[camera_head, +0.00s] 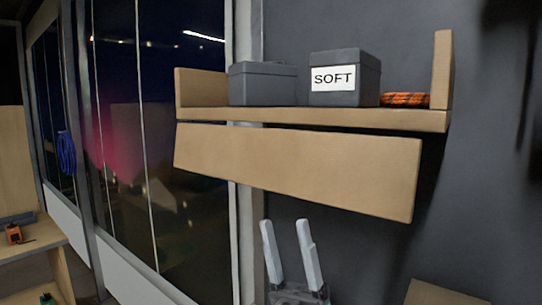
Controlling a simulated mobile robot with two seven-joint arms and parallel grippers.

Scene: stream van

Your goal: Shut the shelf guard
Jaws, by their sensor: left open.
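The shelf guard (300,166) is a long light-wood board. It hangs below the front edge of the wooden shelf (300,117), tilted down slightly to the right, leaving the shelf's front open. My left gripper (284,240) is below the guard with its two pale fingers pointing up. The fingers are apart with nothing between them, and they do not appear to touch the guard. My right gripper is not in view.
On the shelf stand a plain grey box (263,84), a grey box labelled SOFT (345,79) and an orange coiled rope (405,99). A dark window is at left. A bench (30,240) with small tools is at far left. A wooden surface (440,293) shows at bottom right.

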